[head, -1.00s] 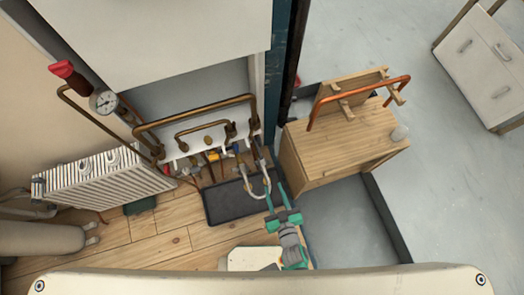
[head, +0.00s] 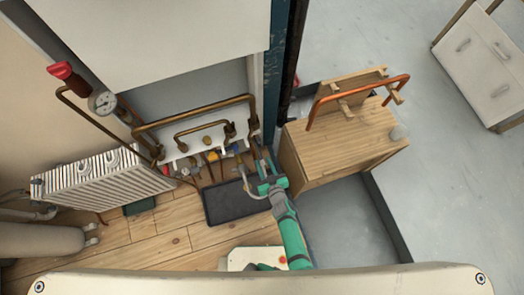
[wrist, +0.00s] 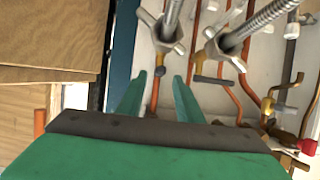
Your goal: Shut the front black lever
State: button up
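My gripper (head: 266,176) has its green fingers open toward the pipes on the white panel; it also shows in the wrist view (wrist: 160,76). A small black lever (wrist: 160,71) appears between the fingertips, below a valve with a braided hose. I cannot tell whether the fingers touch it. A second black lever (wrist: 211,80) sits to the right, outside the fingers, under another hose valve (wrist: 226,50). I cannot tell from these frames which lever is the front one. In the head view the gripper and its arm hide the levers.
A wooden cabinet (head: 340,140) with a copper pipe (head: 360,90) stands right of the gripper. A blue post (head: 275,70) stands close by. A black mat (head: 232,202) lies on the floor. A red tap (wrist: 306,146) and copper pipes crowd the right.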

aim_at(257, 149)
jog(key=shift+x, duration=1.45)
